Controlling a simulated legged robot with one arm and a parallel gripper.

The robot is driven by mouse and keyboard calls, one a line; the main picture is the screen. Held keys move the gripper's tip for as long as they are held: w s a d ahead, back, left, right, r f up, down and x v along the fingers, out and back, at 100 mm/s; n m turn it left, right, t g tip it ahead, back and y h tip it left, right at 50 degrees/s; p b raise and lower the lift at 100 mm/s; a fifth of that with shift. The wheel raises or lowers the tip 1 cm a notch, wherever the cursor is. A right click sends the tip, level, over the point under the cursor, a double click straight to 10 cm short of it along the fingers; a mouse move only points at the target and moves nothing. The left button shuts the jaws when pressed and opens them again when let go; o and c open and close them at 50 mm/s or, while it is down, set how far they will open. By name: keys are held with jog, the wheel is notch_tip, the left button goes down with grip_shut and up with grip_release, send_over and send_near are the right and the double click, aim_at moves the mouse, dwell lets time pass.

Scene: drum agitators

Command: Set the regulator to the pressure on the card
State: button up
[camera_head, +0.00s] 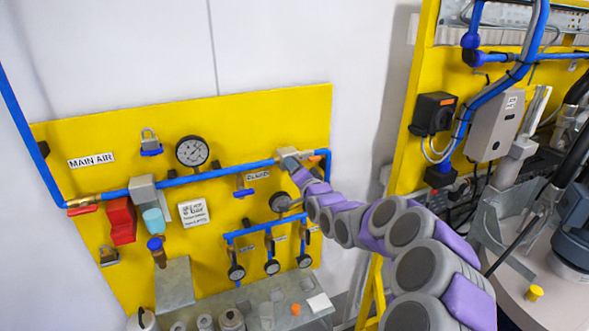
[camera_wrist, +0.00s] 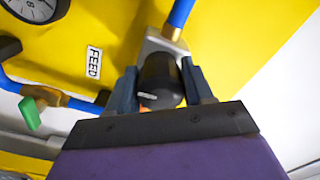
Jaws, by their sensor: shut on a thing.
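My gripper (camera_wrist: 158,88) is shut on a black round knob (camera_wrist: 160,78), with one finger on each side. The knob has a pale mark and sits on a grey regulator body (camera_wrist: 164,45) joined to a blue pipe. In the head view, my gripper (camera_head: 297,174) is at the right end of the upper blue pipe, against the grey regulator body (camera_head: 288,152); the knob is hidden there. A gauge (camera_head: 281,202) sits just below. In the wrist view, a gauge (camera_wrist: 6,24) is cut off at upper left. A white card (camera_head: 193,212) hangs on the panel, its text too small to read.
The yellow panel also carries a large gauge (camera_head: 192,151), a red valve (camera_head: 122,220) and small lower gauges (camera_head: 272,267). A FEED label (camera_wrist: 94,62) and green lever (camera_wrist: 28,113) are near my gripper. A grey shelf (camera_head: 250,310) holds small items below.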

jog(key=shift+f, duration=0.1)
dwell(0.5)
jog(key=o, duration=1)
jog(key=shift+d, duration=0.1)
jog(key=b+v, duration=0.3)
jog(key=v, duration=1.4)
jog(key=shift+s+b, duration=0.1)
jog(key=shift+b, duration=0.3)
